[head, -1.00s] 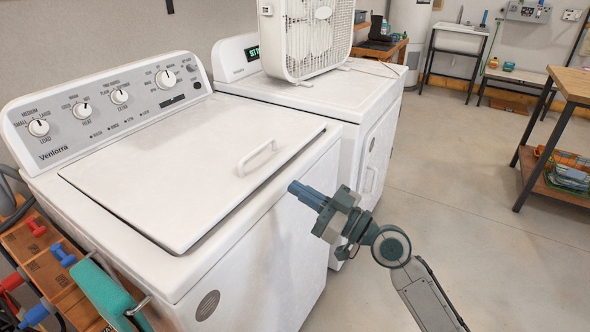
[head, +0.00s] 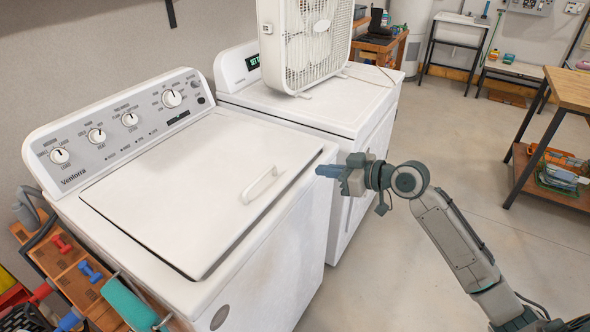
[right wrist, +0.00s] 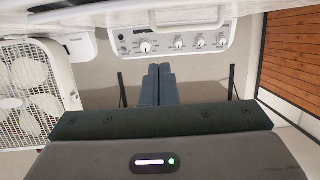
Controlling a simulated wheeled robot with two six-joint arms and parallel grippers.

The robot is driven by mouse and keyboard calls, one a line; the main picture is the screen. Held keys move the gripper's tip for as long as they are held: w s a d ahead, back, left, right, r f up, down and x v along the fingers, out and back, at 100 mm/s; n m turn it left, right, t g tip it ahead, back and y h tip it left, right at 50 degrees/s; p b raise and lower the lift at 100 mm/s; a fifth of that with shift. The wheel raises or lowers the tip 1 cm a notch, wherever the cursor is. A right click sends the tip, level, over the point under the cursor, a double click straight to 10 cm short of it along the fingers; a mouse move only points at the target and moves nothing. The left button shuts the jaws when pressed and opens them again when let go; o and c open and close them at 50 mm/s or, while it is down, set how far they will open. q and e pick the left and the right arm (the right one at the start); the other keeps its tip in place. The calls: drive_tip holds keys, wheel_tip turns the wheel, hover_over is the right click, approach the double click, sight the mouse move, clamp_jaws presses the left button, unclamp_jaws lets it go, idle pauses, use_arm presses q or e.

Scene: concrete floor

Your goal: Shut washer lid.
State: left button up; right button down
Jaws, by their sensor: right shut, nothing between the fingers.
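The white washer (head: 262,262) stands at the left with its control panel at the back. Its lid (head: 170,195) lies down over the top, flat or nearly so, with a thin dark gap along its front edge. A white handle (head: 260,185) is near the lid's front edge; it also shows upside down in the right wrist view (right wrist: 188,22). My right gripper (head: 322,171) is shut and empty, by the washer's front right corner, apart from the handle. Its two fingers (right wrist: 157,85) are together in the right wrist view. My left gripper is not in view.
A second white machine (head: 345,105) stands behind the washer with a box fan (head: 305,45) on it. A wooden rack (head: 75,280) with dumbbells and a teal roller is at the lower left. A wooden table (head: 572,88) is at the right. The floor between is clear.

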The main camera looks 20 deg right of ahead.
drive_tip(key=p+x, duration=0.3)
drive_tip(key=x, duration=0.7)
drive_tip(key=shift+w+p, duration=0.2)
drive_tip(key=shift+p, duration=0.1)
wheel_tip(320, 180, down, 3)
drive_tip(key=shift+s+d+r+p, duration=0.1)
drive_tip(key=shift+s+p, duration=0.05)
drive_tip(key=shift+p, duration=0.25)
drive_tip(key=shift+d+f, duration=0.1)
drive_tip(key=shift+f, duration=0.5)
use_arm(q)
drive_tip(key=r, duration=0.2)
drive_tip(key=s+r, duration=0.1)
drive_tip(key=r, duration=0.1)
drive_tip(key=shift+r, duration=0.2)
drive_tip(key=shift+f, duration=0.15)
use_arm(e)
drive_tip(key=shift+f, duration=0.15)
